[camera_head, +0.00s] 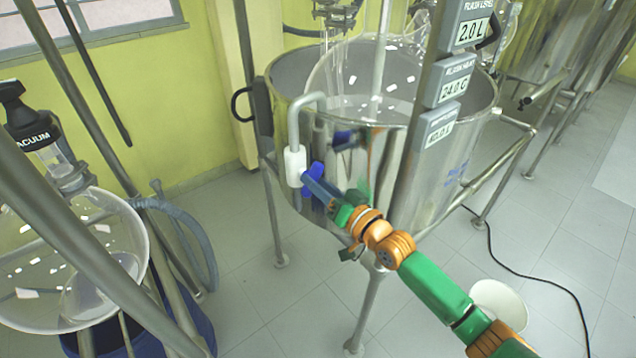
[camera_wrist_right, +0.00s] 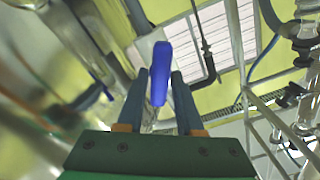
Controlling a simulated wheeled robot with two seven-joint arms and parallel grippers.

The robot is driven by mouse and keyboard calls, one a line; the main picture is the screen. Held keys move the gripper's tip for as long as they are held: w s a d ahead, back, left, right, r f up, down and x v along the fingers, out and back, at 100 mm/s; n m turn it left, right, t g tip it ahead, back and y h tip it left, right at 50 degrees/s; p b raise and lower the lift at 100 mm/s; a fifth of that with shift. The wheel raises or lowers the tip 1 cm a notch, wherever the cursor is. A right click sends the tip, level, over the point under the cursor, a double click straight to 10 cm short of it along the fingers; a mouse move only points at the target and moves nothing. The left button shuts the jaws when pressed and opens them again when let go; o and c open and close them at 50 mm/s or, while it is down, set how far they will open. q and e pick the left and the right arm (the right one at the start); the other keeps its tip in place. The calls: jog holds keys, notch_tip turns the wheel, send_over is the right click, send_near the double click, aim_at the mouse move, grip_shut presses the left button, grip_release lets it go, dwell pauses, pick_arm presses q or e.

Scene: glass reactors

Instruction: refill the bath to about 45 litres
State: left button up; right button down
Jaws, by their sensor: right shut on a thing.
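The steel bath (camera_head: 440,165) stands on legs, with a round glass flask (camera_head: 350,75) inside it. A curved grey pipe (camera_head: 307,103) hooks over its near rim down to a white valve body (camera_head: 294,160) with a blue handle (camera_head: 312,177). My right gripper (camera_head: 318,187) is shut on the blue handle. In the right wrist view the handle (camera_wrist_right: 161,68) stands between the two fingers (camera_wrist_right: 160,90). Three displays are on a post; the top reads 2.0 L, the middle 24.0 C. The lowest display (camera_head: 438,131) is in litres, its figure too blurred to trust. My left gripper is not in view.
A glass vessel (camera_head: 35,255) with a vacuum fitting (camera_head: 38,140) stands at the left, with grey hose (camera_head: 190,225) beside it. Metal posts cross the left side. A black cable (camera_head: 525,270) and a white round object (camera_head: 497,300) are on the floor at the right.

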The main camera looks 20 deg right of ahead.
jog(key=shift+f, duration=0.2)
jog(key=c, duration=0.7)
grip_release()
jog(key=shift+a, duration=0.1)
jog(key=shift+w, duration=0.1)
jog(key=shift+b+v, duration=0.35)
jog(key=shift+v, duration=3.2)
jog(key=shift+r, duration=0.1)
